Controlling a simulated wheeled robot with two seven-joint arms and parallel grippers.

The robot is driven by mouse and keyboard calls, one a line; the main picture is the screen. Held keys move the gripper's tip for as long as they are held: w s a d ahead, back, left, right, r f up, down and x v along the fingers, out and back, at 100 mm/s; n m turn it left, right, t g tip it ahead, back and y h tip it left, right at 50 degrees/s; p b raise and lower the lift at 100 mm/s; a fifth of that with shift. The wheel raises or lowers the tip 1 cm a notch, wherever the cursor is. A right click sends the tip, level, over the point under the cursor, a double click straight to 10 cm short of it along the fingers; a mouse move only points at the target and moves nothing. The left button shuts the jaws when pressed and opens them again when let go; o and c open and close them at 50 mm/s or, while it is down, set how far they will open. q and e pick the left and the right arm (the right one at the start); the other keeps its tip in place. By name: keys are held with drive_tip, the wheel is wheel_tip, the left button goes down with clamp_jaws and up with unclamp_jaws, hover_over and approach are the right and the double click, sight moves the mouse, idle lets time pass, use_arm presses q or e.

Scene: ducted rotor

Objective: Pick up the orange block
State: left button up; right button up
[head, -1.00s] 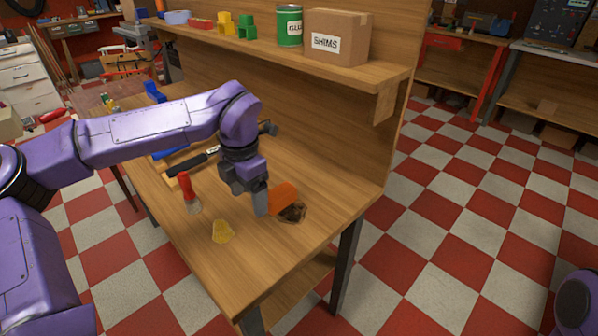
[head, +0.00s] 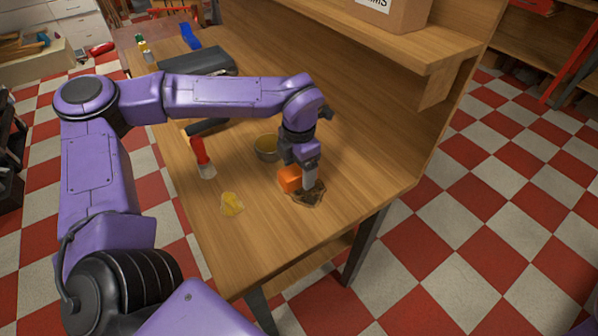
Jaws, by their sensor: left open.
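The orange block (head: 289,180) sits on the wooden workbench (head: 345,160), near its front right corner. My left gripper (head: 305,183) is open and points down right at the block. One grey finger shows on the block's right side and hides part of it. The other finger is not clearly seen, so I cannot tell whether the jaws straddle the block. My right gripper is out of view.
A dark ragged patch (head: 312,198) lies beside the block. A shelf with a cardboard box (head: 395,10) overhangs the back. The bench's right front is clear.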

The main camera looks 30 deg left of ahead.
use_arm(q)
drive_tip(key=shift+a+f, duration=0.15)
drive_tip(key=shift+f, duration=0.55)
drive_tip(key=c, duration=1.1)
